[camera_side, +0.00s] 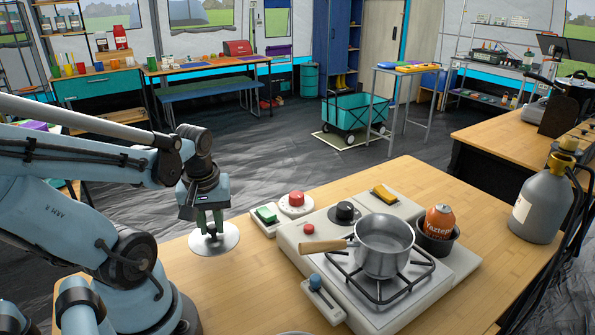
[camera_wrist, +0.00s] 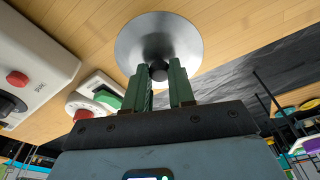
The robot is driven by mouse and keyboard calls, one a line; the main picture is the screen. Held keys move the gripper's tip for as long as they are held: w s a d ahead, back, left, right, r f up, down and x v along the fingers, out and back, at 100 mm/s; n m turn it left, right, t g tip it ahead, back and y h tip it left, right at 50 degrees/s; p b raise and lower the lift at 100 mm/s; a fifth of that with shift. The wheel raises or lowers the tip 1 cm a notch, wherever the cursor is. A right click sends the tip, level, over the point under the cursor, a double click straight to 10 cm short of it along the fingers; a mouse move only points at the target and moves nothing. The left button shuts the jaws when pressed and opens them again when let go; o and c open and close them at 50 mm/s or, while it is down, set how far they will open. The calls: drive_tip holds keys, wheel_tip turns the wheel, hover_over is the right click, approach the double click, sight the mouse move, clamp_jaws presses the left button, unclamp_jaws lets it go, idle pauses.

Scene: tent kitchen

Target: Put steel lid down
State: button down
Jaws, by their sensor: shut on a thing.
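The steel lid (camera_side: 228,243) is a round, shiny disc with a dark knob, near the left edge of the wooden table. It also shows in the wrist view (camera_wrist: 158,30), with its knob (camera_wrist: 158,72) between the green fingertips. My gripper (camera_side: 213,230) is shut on the lid's knob from above. The lid looks level and at or close to the table top; I cannot tell whether it touches. A small saucepan (camera_side: 383,245) with a wooden handle (camera_side: 323,246) stands uncovered on the stove's burner.
The stove (camera_side: 350,300) stands right of the lid, with a red knob (camera_side: 308,229) and a blue one (camera_side: 315,282). A small unit with a red dial (camera_side: 297,199) is behind it. An orange can (camera_side: 440,221) and a grey gas bottle (camera_side: 541,205) stand at right. The wood in front of the lid is clear.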

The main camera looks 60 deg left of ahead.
sight(214, 242)
drive_tip(key=shift+f, duration=1.2)
drive_tip(key=shift+f, duration=0.15)
drive_tip(key=c, duration=1)
unclamp_jaws()
drive_tip(key=shift+o, duration=0.2)
drive_tip(key=shift+d+r, duration=0.85)
drive_tip(key=shift+r, duration=5.15)
drive_tip(key=w+d+f+m+t+h, duration=0.1)
drive_tip(key=w+d+m+t, duration=0.5)
drive_tip(key=w+d+m, duration=0.6)
drive_tip(key=shift+w+f+m+h, duration=0.3)
drive_tip(key=shift+f+m, duration=0.35)
drive_tip(key=shift+m, duration=0.05)
